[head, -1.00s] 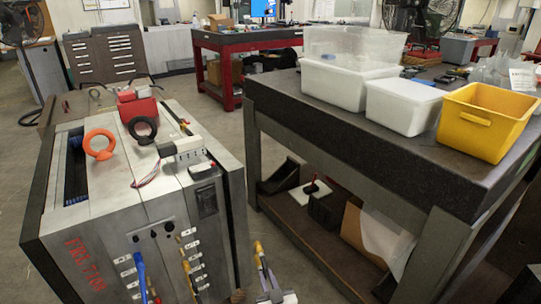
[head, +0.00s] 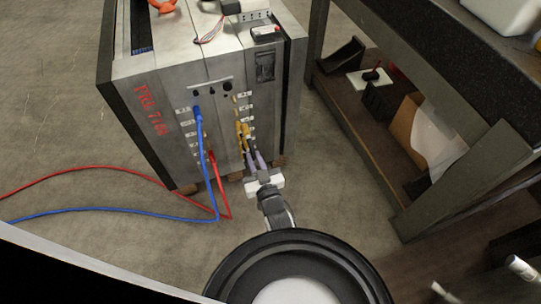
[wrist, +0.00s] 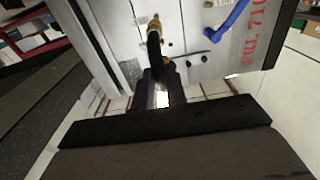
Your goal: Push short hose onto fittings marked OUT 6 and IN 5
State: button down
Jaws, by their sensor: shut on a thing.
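In the head view my gripper (head: 254,159) is at the front face of the mould base (head: 150,85), at the lower end of its right-hand column of fittings. It is shut on a short hose (head: 247,136), which looks yellowish there. In the wrist view the hose (wrist: 155,48) is dark with a brass end (wrist: 154,23), and it stands up from between the fingers (wrist: 162,97). Brass fittings (wrist: 170,48) show close to it. I cannot tell whether the hose end touches a fitting. The white label tags (head: 246,95) are too small to read, so OUT 6 and IN 5 cannot be picked out.
A blue hose (head: 206,150) and a red hose (head: 218,183) hang from the left column of fittings and trail left across the floor. A dark workbench (head: 420,70) with a lower shelf stands to the right. Floor between the mould base and the bench is free.

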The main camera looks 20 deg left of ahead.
jog(key=b+x, duration=0.2)
jog(key=x, duration=0.5)
jog(key=shift+x, duration=0.85)
jog(key=shift+b+x, duration=0.9)
jog(key=shift+x, duration=1.15)
dwell(1.7)
jog(key=shift+d+r, duration=0.1)
jog(key=c, duration=1.3)
grip_release()
jog(key=shift+c, duration=0.2)
jog(key=shift+o, duration=0.3)
jog(key=o, duration=0.3)
jog(key=shift+o, duration=0.2)
